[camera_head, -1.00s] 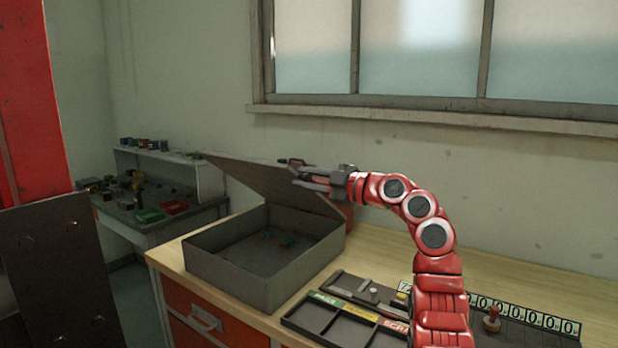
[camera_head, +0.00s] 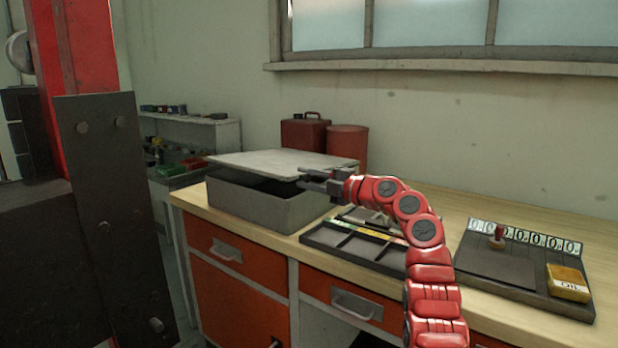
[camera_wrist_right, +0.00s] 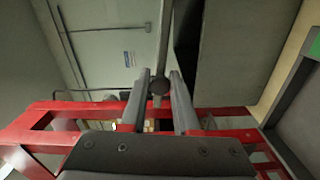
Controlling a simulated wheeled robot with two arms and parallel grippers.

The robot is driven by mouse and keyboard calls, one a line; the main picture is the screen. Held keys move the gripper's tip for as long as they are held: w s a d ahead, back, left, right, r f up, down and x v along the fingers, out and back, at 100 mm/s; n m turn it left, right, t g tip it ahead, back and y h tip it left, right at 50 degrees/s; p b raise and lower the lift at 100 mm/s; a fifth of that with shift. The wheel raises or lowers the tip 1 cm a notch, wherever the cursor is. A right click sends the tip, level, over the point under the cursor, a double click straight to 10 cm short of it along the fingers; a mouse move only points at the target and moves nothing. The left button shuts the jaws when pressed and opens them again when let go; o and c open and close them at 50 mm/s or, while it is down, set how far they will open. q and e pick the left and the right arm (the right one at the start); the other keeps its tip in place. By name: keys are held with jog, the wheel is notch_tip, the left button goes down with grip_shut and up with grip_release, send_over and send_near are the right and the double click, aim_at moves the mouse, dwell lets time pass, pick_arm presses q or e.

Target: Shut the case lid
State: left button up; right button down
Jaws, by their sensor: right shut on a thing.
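The grey case (camera_head: 265,205) stands on the workbench, at the centre left of the head view. Its flat lid (camera_head: 275,163) lies low over it and nearly level, with a dark gap still showing along the front. My right gripper (camera_head: 308,180) is at the lid's front right corner, shut on the lid's edge. In the right wrist view the fingers of my right gripper (camera_wrist_right: 160,78) straddle a thin grey edge with a dark round knob. The inside of the case is mostly hidden. My left gripper is not in view.
A divided tray (camera_head: 350,243) lies right of the case. A red canister (camera_head: 304,134) and a red drum (camera_head: 347,143) stand behind the case.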

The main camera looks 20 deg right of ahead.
dwell(0.3)
jog(key=c, duration=0.7)
grip_release()
jog(key=shift+o, duration=0.2)
notch_tip(320, 180, up, 3)
jog(key=shift+r, duration=0.2)
jog(key=shift+s+r, duration=0.1)
jog(key=shift+s, duration=0.05)
jog(key=s+a, duration=0.2)
jog(key=s, duration=0.5)
jog(key=s+a+r, duration=0.1)
jog(key=s+a, duration=0.2)
jog(key=s, duration=0.4)
jog(key=shift+s+a+r, duration=0.15)
jog(key=shift+s+a, duration=0.15)
jog(key=shift+a, duration=0.05)
